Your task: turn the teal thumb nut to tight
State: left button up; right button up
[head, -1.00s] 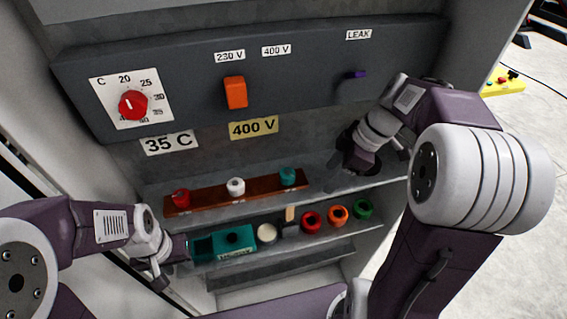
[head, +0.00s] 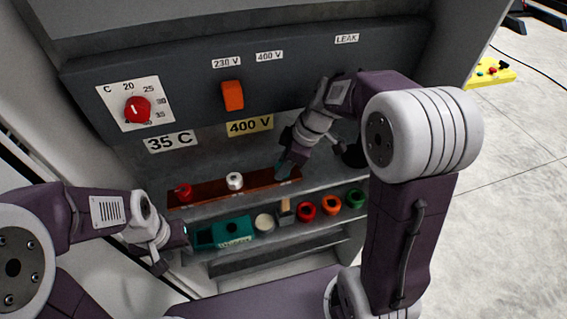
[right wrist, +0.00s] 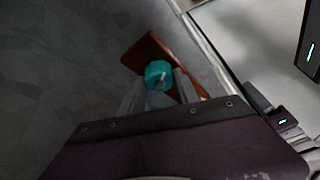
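The teal thumb nut (right wrist: 158,75) sits at one end of a brown rail in the right wrist view, with a pale mark on its top. My right gripper (right wrist: 160,88) is over it, with one finger on each side. The fingers look apart, and I cannot tell whether they touch the nut. In the head view my right gripper (head: 284,172) is at the rail's right end and largely covers the nut. My left gripper (head: 184,238) is beside the left end of a teal box; its fingers are not clear.
The brown rail (head: 208,191) also carries a red knob (head: 183,190) and a white knob (head: 235,181). On the shelf below are the teal box (head: 232,228), a pale round piece (head: 264,222) and red, orange and green rings. A panel with dial and orange switch (head: 232,95) overhangs.

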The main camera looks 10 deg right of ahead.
grip_shut()
